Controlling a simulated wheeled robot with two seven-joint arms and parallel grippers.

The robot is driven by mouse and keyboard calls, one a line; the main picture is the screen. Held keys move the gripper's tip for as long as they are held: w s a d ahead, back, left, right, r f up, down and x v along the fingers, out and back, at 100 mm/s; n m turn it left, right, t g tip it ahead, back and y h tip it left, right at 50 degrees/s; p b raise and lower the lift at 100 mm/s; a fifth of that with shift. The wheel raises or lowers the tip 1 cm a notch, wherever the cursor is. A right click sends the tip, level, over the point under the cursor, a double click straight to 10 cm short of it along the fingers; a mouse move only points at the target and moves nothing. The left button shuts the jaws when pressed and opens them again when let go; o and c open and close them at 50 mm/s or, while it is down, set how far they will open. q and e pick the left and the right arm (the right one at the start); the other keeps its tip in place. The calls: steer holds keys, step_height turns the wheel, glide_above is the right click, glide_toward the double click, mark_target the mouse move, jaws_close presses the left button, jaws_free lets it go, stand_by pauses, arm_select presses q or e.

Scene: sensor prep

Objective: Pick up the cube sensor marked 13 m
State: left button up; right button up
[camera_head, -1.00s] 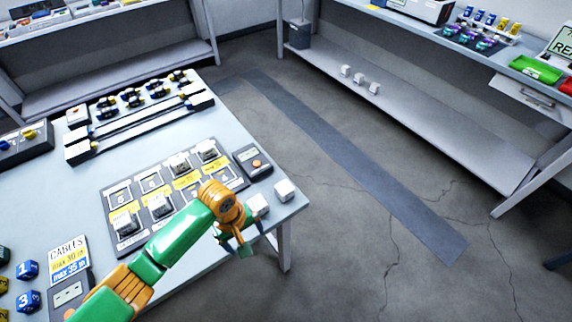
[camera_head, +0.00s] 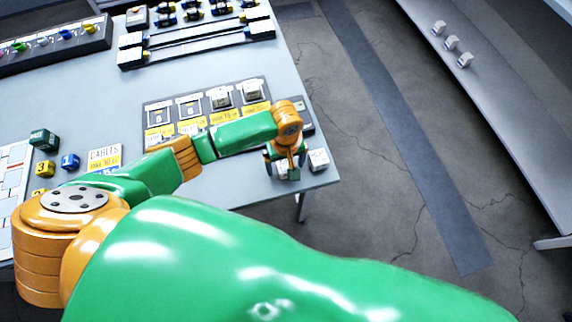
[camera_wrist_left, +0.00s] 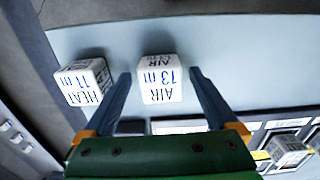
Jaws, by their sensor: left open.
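The white cube sensor marked AIR 13 m (camera_wrist_left: 160,82) stands on the table in the left wrist view, with its lettering upside down there. My left gripper (camera_wrist_left: 160,74) is open, with one finger on each side of this cube and a gap to each finger. In the head view my left gripper (camera_head: 285,170) is over the table's near right corner and hides most of that cube. A second white cube, marked HEAT 11 m (camera_wrist_left: 84,82), stands beside it, outside the fingers; it also shows in the head view (camera_head: 318,160). My right gripper is not seen.
A dark panel with several labelled slots (camera_head: 150,106) lies behind the gripper. Small coloured blocks (camera_head: 70,161) and a CABLES card (camera_head: 104,158) are to the left. The table edge is close by the cubes. A shelf (camera_head: 490,90) stands at right.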

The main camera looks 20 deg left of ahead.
arm_select(q)
steer(key=shift+s+r, duration=0.15)
steer(key=shift+s, duration=0.1)
steer(key=c, duration=1.3)
steer(key=shift+c, duration=0.8)
steer(key=shift+w, duration=0.15)
